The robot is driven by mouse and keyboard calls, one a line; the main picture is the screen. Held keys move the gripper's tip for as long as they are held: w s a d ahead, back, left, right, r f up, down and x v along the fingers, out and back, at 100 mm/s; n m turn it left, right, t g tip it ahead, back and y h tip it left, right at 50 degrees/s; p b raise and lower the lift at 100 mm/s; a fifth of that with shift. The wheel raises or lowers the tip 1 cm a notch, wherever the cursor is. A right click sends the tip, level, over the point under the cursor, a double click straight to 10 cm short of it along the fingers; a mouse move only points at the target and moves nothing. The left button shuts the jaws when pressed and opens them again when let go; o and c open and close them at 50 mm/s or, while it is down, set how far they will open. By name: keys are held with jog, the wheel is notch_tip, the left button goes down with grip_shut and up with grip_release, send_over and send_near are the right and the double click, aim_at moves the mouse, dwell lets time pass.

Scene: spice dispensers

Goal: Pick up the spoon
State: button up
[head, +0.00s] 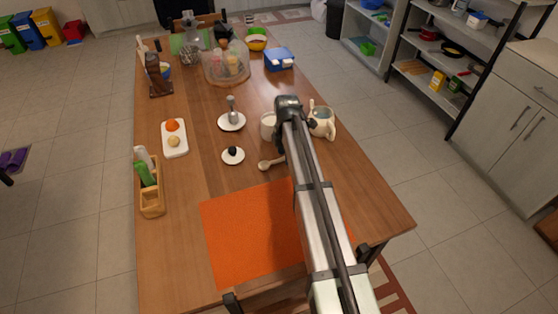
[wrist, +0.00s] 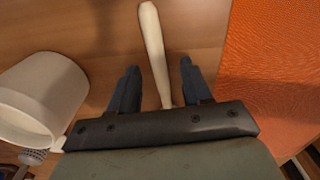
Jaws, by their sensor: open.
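The spoon (head: 265,165) is pale and lies on the wooden table between the white cup and the orange mat. In the head view its other end passes behind my arm. In the wrist view a long pale piece of the spoon (wrist: 152,40) runs down between the two dark fingers of my gripper (wrist: 159,68). The fingers are apart, one on each side of it, with gaps showing on both sides. The spoon's lower end is hidden behind the gripper body. In the head view my arm hides the fingers.
A white cup (wrist: 40,95) stands close to the left finger; it also shows in the head view (head: 268,127). A small white lid (head: 233,156) lies to the left. The orange mat (head: 245,235) is in front.

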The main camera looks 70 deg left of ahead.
jog(key=shift+f, duration=0.1)
jog(key=shift+c, duration=0.2)
grip_shut()
dwell(0.4)
notch_tip(320, 180, up, 10)
dwell(0.5)
